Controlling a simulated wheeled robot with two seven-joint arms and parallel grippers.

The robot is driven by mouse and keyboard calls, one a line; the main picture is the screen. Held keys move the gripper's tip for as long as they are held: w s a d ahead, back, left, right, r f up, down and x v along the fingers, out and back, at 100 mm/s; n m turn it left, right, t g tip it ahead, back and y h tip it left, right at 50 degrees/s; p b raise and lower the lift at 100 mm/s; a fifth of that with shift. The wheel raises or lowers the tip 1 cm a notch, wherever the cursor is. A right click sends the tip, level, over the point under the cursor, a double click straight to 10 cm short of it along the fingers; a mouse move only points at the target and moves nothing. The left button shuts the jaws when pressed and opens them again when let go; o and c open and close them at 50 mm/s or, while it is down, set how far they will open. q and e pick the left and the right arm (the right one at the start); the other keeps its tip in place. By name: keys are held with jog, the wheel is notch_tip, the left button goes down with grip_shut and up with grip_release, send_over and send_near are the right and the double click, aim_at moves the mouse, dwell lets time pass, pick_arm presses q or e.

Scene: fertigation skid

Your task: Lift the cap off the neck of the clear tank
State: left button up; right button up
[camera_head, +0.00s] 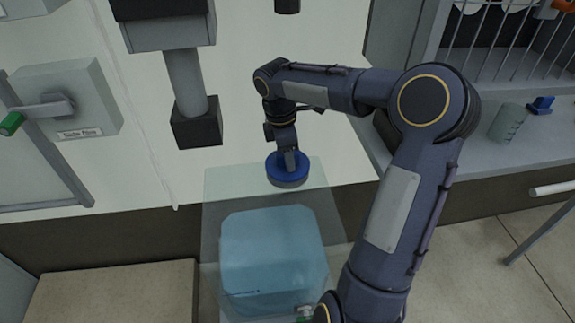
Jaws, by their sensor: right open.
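The clear tank (213,190) stands low in the middle, a see-through box with blue liquid (270,255) inside. The blue round cap (277,176) sits at the top of the tank; the neck below it is hidden by the cap. My right gripper (290,160) points down at the cap from above, with its jaws open. A finger overlaps the cap in the picture; whether it touches cannot be told. My left gripper is not in view.
A grey box with a green-tipped lever (45,108) is on the left. A grey column with a black foot (196,122) hangs left of my gripper. At right, a grey bench carries a beaker (507,122) and a small blue object (541,104) below a wire rack.

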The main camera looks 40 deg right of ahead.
jog(key=c, duration=1)
grip_shut()
jog(key=shift+r, duration=0.2)
